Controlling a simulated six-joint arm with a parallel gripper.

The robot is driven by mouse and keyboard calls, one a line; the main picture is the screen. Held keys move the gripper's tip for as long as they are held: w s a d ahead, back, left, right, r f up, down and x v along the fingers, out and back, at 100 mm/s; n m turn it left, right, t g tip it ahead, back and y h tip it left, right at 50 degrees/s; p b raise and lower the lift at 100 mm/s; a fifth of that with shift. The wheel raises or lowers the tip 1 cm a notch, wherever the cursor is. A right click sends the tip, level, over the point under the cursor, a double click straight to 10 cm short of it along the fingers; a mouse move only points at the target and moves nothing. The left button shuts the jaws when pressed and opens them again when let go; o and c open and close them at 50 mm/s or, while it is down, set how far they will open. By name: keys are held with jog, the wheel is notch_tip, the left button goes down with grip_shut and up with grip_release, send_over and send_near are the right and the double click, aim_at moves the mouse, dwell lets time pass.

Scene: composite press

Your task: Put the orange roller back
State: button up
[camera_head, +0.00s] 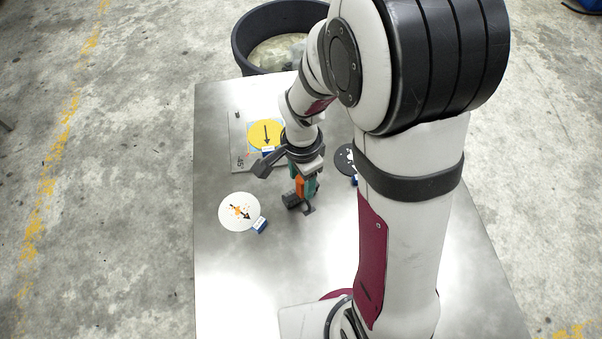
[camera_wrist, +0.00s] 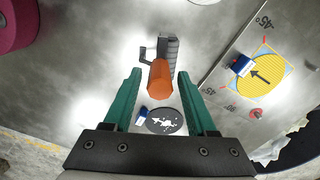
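The orange roller (camera_head: 300,187) is at the middle of the metal table, with a dark grey part (camera_head: 291,201) beside it. In the wrist view the orange roller (camera_wrist: 159,79) lies between my green fingers, with the dark grey ribbed part (camera_wrist: 168,48) just beyond it. My gripper (camera_wrist: 159,74) is open, with a gap visible between each finger and the orange roller. In the head view my gripper (camera_head: 306,186) points down at the roller and partly hides it. I cannot tell how the roller is joined to the grey part.
A white disc (camera_head: 235,203) with a blue tag lies left of the roller. A yellow disc (camera_head: 259,128) lies on a grey marked plate (camera_head: 240,164) behind it. A black disc (camera_head: 343,155) is partly hidden by my arm. A dark bin (camera_head: 241,58) stands behind the table. The table's front left is clear.

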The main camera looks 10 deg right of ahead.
jog(key=shift+o, duration=0.2)
notch_tip(320, 180, up, 12)
jog(key=s+r+n+y, duration=0.1)
jog(key=s+n, duration=0.7)
jog(key=s, duration=0.9)
jog(key=shift+d+r+y, duration=0.3)
jog(key=shift+r+y, duration=0.1)
